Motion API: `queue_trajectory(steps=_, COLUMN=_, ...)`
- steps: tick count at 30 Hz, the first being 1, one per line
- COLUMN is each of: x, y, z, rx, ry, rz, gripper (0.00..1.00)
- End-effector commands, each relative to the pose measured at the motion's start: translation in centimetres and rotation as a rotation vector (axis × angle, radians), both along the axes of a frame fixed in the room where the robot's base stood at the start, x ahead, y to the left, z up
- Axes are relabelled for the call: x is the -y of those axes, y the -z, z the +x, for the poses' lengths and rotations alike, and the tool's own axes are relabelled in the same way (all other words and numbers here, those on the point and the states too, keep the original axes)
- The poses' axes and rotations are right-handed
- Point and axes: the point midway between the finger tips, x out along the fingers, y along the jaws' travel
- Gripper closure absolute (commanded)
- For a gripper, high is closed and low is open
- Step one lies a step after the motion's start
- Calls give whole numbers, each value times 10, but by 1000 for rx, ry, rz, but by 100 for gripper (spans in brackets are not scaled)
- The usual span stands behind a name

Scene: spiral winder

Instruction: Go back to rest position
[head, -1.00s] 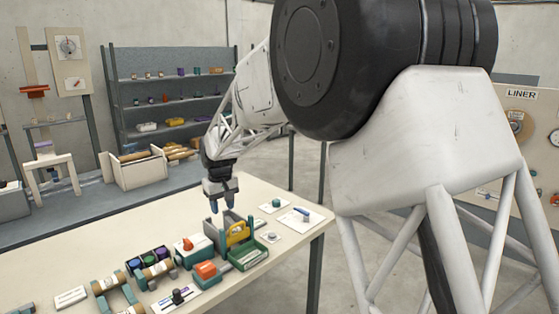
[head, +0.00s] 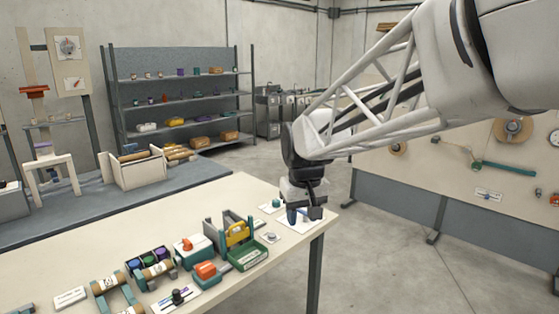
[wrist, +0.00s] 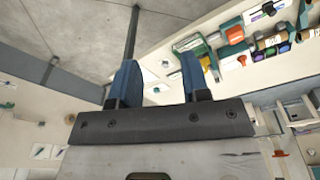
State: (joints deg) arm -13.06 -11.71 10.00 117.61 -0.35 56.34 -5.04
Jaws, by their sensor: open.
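My gripper (head: 303,216) is above the right end of the workbench (head: 120,222), close to the bench corner in the head view. In the wrist view its two blue fingers (wrist: 158,82) are spread apart, with nothing between them. A white card (head: 306,226) lies under or just behind the gripper and is partly covered by it. The grey and green tray with a yellow part (head: 236,234) stands to the left of the gripper, apart from it.
A shelf rack (head: 183,90) stands behind. A wall panel (head: 470,190) is at the right. Open floor lies beyond the bench corner.

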Motion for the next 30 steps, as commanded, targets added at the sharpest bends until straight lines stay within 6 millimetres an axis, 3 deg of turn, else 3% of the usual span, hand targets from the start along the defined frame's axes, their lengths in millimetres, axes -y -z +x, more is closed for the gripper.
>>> queue_trajectory(steps=6, x=39, y=-3, z=-54, rx=21, ry=69, rz=6, gripper=57)
queue_trajectory(steps=15, x=81, y=5, z=-128, rx=47, ry=162, rz=14, gripper=57)
queue_trajectory(steps=30, x=127, y=39, z=-243, rx=88, ry=307, rz=24, gripper=57)
